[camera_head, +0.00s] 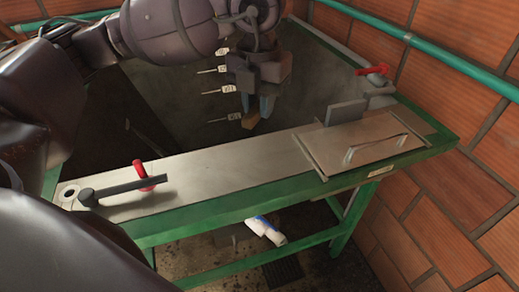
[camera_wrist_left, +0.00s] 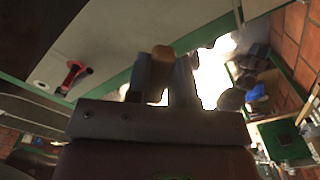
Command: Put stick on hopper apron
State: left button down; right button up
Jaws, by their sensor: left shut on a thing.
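My left gripper (camera_head: 257,106) is in the upper middle of the head view, pointing down over the dark hopper behind the apron. It is shut on a short brown stick (camera_head: 251,120), whose lower end shows below the fingers. The stick (camera_wrist_left: 160,72) also shows between the fingertips in the left wrist view; the rest of it is hidden. The hopper apron (camera_head: 225,163) is the long grey metal strip along the green frame, in front of and below the gripper. The stick appears apart from it. My right gripper is not in view.
A black lever (camera_head: 120,189) and a red handle (camera_head: 143,175) sit at the apron's left end. A hatch plate with a bar handle (camera_head: 375,146) covers its right part. The middle strip is bare. A red valve handle (camera_head: 372,70) and brick wall (camera_head: 470,100) are right.

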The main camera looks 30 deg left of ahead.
pick_arm(q)
send_over(259, 160)
notch_tip(259, 160, down, 7)
jog(key=shift+s+r, duration=0.1)
jog(key=shift+r, duration=0.05)
jog(key=shift+f, duration=0.55)
jog(key=shift+f+p, duration=0.3)
jog(key=shift+f, duration=0.3)
notch_tip(259, 160, down, 3)
jog(key=shift+f, duration=0.15)
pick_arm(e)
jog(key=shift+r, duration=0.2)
pick_arm(q)
jog(key=shift+f, duration=0.1)
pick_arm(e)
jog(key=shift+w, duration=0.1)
